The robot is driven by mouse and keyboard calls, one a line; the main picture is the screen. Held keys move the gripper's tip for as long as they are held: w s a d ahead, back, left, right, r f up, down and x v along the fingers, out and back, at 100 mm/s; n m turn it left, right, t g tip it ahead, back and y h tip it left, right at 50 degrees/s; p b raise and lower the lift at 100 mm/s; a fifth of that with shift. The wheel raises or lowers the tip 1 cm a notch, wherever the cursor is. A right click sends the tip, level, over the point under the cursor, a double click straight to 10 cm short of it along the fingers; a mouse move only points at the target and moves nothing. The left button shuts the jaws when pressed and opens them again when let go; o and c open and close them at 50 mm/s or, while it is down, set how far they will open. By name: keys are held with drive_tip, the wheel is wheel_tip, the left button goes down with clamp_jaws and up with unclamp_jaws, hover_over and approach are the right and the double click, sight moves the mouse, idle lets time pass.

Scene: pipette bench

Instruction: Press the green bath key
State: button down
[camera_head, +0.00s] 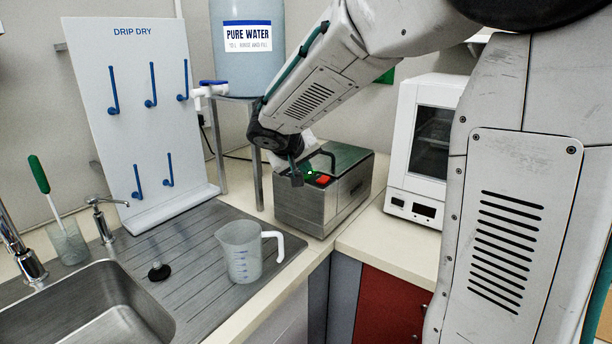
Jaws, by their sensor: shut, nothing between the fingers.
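The metal bath (308,212) stands on the counter in the middle, with a dark green lid and a black handle. A small bright green spot, seemingly the green key (309,173), shows on its near top face, beside a red key (323,180). My arm reaches down from the upper right. My gripper (297,180) is shut and empty, just left of the green key. It partly covers that corner of the bath. I cannot tell whether its tip touches the key or the bath.
A beaker (240,252) stands on the ribbed drainer in front of the bath. A pure water tank (248,45) on a stand is behind left, and a drip dry board (130,120) further left. A white device (422,140) stands right of the bath. The sink (95,315) is lower left.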

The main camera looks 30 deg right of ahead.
drive_tip(key=shift+r, duration=0.3)
wheel_tip(320, 180, up, 6)
idle(0.7)
idle(0.6)
drive_tip(key=s+a+f+g+y, duration=0.1)
drive_tip(key=s+a+f+y, duration=0.1)
drive_tip(key=s, duration=0.9)
drive_tip(key=s+a+f+n+g+y, duration=0.1)
drive_tip(key=s+a+f+y, duration=0.2)
drive_tip(key=s, duration=0.7)
drive_tip(key=s+a+f+n+g+y, duration=0.1)
drive_tip(key=s+a+f+g+y, duration=0.1)
drive_tip(key=s+a, duration=0.4)
drive_tip(key=s, duration=0.5)
drive_tip(key=shift+s+a+f+y, duration=0.15)
drive_tip(key=shift+s+a+y, duration=0.1)
drive_tip(key=shift+s+y, duration=0.1)
